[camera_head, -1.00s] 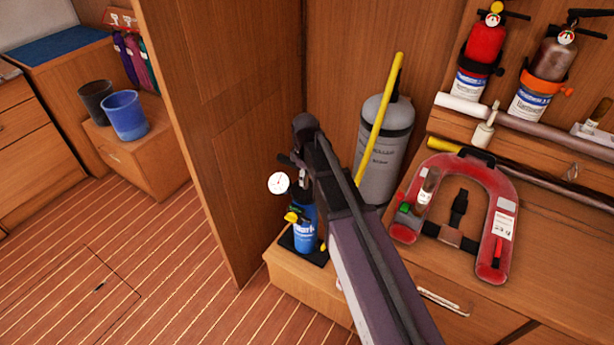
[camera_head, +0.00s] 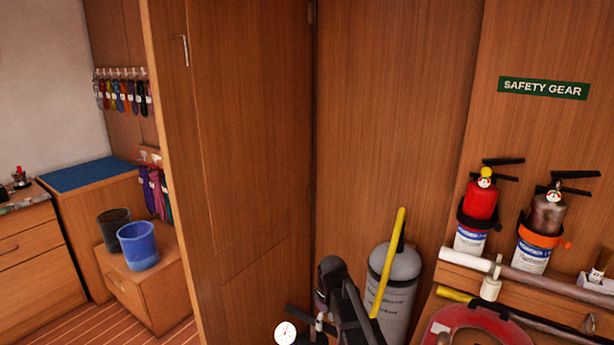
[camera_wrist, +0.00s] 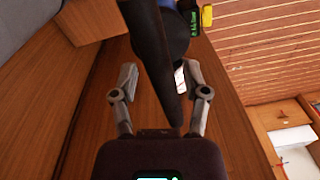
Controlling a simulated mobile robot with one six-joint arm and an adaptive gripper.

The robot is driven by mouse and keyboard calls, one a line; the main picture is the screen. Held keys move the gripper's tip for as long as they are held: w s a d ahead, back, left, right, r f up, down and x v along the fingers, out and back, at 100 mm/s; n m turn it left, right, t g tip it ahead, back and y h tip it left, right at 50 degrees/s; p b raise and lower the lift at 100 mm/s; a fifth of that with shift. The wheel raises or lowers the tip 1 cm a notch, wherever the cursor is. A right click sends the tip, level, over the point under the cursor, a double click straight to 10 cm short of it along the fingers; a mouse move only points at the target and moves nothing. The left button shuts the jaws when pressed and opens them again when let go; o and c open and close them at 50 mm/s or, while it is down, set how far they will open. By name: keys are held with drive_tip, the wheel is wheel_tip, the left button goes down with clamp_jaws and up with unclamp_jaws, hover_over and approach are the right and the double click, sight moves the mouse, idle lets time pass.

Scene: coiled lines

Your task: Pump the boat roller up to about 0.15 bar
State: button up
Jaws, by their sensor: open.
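In the wrist view my gripper (camera_wrist: 160,68) is open. A dark bar (camera_wrist: 155,45), which looks like the pump's handle, runs lengthwise between its fingers; I cannot tell whether they touch it. In the head view a white round gauge (camera_head: 285,332) and a black bar (camera_head: 297,310) stand at the bottom edge beside my arm; the rest of the pump is cut off. A grey cylinder (camera_head: 397,268), perhaps the boat roller, stands against the wall behind my arm. The gauge reading is too small to tell.
A yellow tube (camera_head: 388,262) leans across the grey cylinder. Fire extinguishers (camera_head: 482,205) hang at the right above a shelf, with a red horseshoe-shaped item (camera_head: 470,325) below. A wooden partition (camera_head: 235,180) stands close on the left. A blue bucket (camera_head: 138,247) is farther left.

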sight(311, 316)
drive_tip(key=s+d+r+m+p, duration=0.3)
drive_tip(key=s+d+r+m, duration=0.1)
drive_tip(key=s+d+m, duration=0.5)
drive_tip(key=s+d, duration=0.2)
drive_tip(key=s, duration=0.2)
drive_tip(key=shift+s+d+h, duration=0.4)
drive_tip(key=shift+o, duration=1)
drive_tip(key=w+a+r+n+p, duration=0.1)
drive_tip(key=w+a, duration=0.1)
drive_tip(key=w, duration=0.1)
drive_tip(key=w+a+r+n+p, duration=0.1)
drive_tip(key=w+a+n, duration=0.1)
drive_tip(key=w, duration=0.1)
drive_tip(key=w+a+r+n+p, duration=0.1)
drive_tip(key=w, duration=0.3)
drive_tip(key=shift+w+a+r+n+g+y+p, duration=0.1)
drive_tip(key=shift+a+r+n+g+y+p, duration=0.2)
drive_tip(key=shift+a+n+g+p, duration=0.1)
drive_tip(key=w+a+r+n+g+p, duration=0.1)
drive_tip(key=w+a+r+n+p, duration=0.2)
drive_tip(key=w+a+n, duration=0.3)
drive_tip(key=w+a, duration=0.2)
drive_tip(key=w, duration=0.1)
drive_tip(key=shift+a+y, duration=0.3)
drive_tip(key=shift+a, duration=0.1)
drive_tip(key=shift+f, duration=0.2)
